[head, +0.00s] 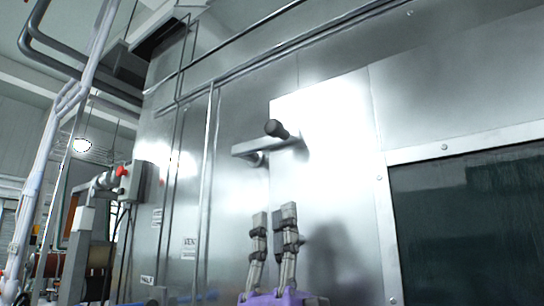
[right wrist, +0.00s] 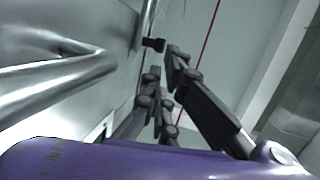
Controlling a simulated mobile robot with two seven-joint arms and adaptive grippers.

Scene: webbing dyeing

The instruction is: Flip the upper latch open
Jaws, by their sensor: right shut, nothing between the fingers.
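The upper latch (head: 250,147) is a flat grey metal lever on the steel cabinet wall, with a dark round knob (head: 276,128) sticking out at its right end. It lies nearly level across the edge of a bright panel. My right gripper (head: 274,214) is below the latch with its fingers pointing up. It is shut and empty, and a gap shows between its fingertips and the lever. In the right wrist view the gripper fingers (right wrist: 163,70) show near a small dark piece (right wrist: 153,44), which may be the knob. My left gripper is not in view.
A dark window (head: 470,220) with a riveted metal frame is at the right. Thin vertical pipes (head: 208,160) run along the wall left of the latch. A grey box with a red button (head: 122,171) stands further left. The wall around the latch looks clear.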

